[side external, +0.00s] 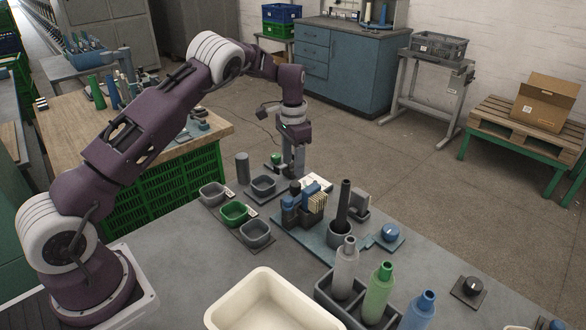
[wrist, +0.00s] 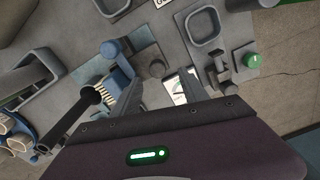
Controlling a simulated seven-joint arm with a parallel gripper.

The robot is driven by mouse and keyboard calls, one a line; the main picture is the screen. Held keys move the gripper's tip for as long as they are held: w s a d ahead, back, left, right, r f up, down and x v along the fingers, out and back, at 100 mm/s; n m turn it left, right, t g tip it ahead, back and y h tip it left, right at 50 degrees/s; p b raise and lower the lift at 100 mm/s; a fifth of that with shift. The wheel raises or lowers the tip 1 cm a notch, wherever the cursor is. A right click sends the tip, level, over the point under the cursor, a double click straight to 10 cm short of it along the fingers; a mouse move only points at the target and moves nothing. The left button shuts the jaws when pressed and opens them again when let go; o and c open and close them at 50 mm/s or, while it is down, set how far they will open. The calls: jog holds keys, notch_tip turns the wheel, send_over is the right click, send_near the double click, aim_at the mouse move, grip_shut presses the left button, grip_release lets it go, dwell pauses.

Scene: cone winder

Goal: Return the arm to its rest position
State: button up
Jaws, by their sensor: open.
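My arm reaches from the left over the grey worktable (side external: 185,255), bent at the elbow. My gripper (side external: 293,172) points down over the far edge of the table in the side view, behind the blue-and-black fixture (side external: 300,205). In the wrist view the two fingers of my gripper (wrist: 172,75) are spread apart. Nothing is held between them. A white card (wrist: 180,87) shows beyond the gap, lying on the table. A green knob (wrist: 253,61) is right of the fingers.
Small bins, including a green bin (side external: 234,214), stand left of the fixture. A dark upright tube (side external: 343,205) rises beside it. A cream tray (side external: 265,303) and bottles, one a green bottle (side external: 380,292), are in front.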

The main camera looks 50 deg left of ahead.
jog(key=s+d+r+n+t, duration=0.1)
jog(key=s+d+r, duration=0.2)
jog(key=s+r, duration=0.35)
jog(key=s+d+r+n+t+h, duration=0.1)
jog(key=s+d+r, duration=0.25)
jog(key=r, duration=0.55)
jog(key=s+d+r+t, duration=0.1)
jog(key=s+d+r, duration=0.2)
jog(key=s+r, duration=0.4)
jog(key=s+d+t, duration=0.1)
jog(key=s+d, duration=0.1)
jog(key=s, duration=0.8)
jog(key=s+d+n+t+y, duration=0.1)
jog(key=s+d, duration=0.2)
jog(key=s, duration=0.8)
jog(key=shift+f+t, duration=0.2)
jog(key=shift+t, duration=0.1)
jog(key=shift+c, duration=0.6)
